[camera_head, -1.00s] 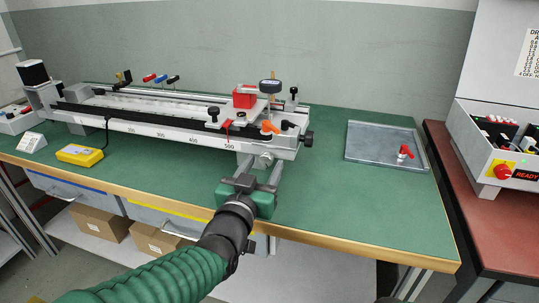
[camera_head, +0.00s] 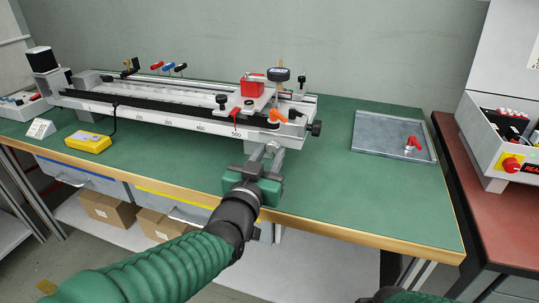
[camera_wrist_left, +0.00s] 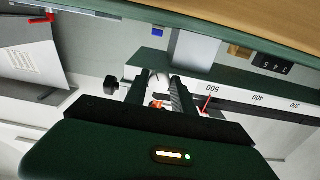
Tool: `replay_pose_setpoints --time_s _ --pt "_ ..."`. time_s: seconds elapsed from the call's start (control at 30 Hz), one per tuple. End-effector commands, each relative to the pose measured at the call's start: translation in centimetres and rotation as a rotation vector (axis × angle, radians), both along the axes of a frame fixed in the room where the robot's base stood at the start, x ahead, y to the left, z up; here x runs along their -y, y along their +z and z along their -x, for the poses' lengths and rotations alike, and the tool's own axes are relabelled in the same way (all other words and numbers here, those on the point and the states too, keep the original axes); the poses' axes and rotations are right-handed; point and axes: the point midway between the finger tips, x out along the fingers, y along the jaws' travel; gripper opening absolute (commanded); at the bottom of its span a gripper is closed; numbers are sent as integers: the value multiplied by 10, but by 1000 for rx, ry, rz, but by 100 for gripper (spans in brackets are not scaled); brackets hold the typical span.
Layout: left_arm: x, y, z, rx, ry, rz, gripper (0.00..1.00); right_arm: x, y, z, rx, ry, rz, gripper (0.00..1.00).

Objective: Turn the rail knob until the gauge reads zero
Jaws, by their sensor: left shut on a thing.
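The long grey rail (camera_head: 165,124) with a number scale runs along the green bench. A small pale knob (camera_head: 270,148) is on its front face near the right end, partly hidden by my fingers. My left gripper (camera_head: 266,156) is shut on this knob. In the left wrist view, the fingers (camera_wrist_left: 158,90) reach to the rail's front with a pale rounded thing between them. A round dark gauge (camera_head: 280,75) stands on the carriage beside a red block (camera_head: 252,89); its reading is too small to tell. My right gripper is out of view.
An orange lever (camera_head: 277,117) and a black end knob (camera_head: 315,128) sit close to my left gripper. A yellow box (camera_head: 88,141) lies in front of the rail. A metal tray (camera_head: 375,137) with a red-handled part is at right. The bench front right is clear.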

Motion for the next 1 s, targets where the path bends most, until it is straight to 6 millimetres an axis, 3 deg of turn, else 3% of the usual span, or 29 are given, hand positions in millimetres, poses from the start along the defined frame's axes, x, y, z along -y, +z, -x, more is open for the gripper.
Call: replay_pose_setpoints --time_s 0.37,1.0 --pt "-1 1 0 60 0 -189 0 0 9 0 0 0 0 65" --pt "0 2 0 247 -3 -759 0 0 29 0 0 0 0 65"
